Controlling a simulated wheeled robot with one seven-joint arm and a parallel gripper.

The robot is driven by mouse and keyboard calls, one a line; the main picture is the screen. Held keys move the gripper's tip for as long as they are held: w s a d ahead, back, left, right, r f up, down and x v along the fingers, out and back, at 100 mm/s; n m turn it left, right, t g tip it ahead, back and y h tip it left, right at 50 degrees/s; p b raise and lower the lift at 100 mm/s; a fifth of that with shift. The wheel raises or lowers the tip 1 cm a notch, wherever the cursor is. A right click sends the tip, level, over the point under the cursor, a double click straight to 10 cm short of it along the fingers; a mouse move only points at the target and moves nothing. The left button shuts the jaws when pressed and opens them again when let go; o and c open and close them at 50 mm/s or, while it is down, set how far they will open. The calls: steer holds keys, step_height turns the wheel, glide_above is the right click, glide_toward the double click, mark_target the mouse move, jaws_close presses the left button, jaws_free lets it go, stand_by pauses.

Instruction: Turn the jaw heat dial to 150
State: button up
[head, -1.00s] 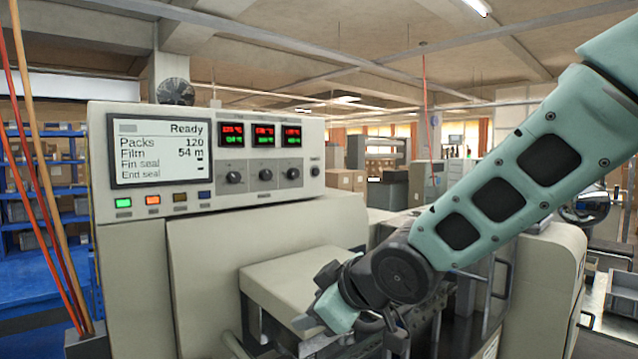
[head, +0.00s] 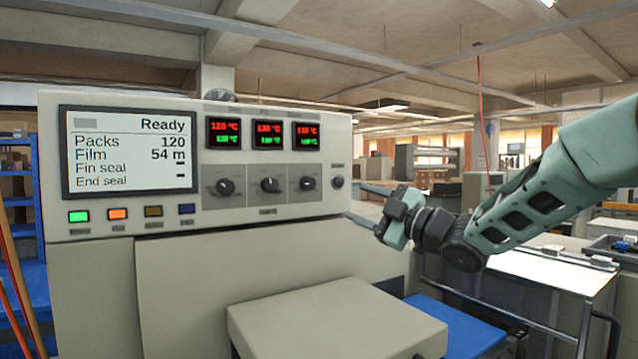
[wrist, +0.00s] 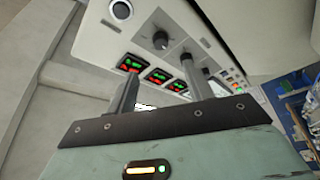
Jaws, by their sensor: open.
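The control panel carries three dark dials in a row: a left dial (head: 225,187), a middle dial (head: 270,185) and a right dial (head: 308,183). Their labels are too small to read, so I cannot tell which is the jaw heat dial. A lit red and green display sits above each: left (head: 223,133), middle (head: 268,134), right (head: 307,136). My gripper (head: 356,203) is open and empty, right of the panel, its fingers pointing left. In the wrist view, the right dial (wrist: 160,40) shows beyond the open fingers, apart from them; one finger partly hides the dials behind it.
A round dark button (head: 338,182) sits right of the dials. A screen (head: 128,150) reading "Ready" and several coloured buttons are at the panel's left. A beige box-like cover (head: 335,315) juts out below. Open space lies in front of the panel.

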mark_target(312, 185)
steer(key=p+x, duration=0.4)
steer(key=x, duration=0.7)
steer(key=shift+w+a+r, duration=0.1)
steer(key=shift+a+r, duration=0.1)
steer(key=shift+a, duration=0.05)
steer(key=shift+w+a+p, duration=0.4)
steer(key=shift+w+a, duration=0.05)
steer(key=shift+a, duration=0.1)
steer(key=c, duration=1)
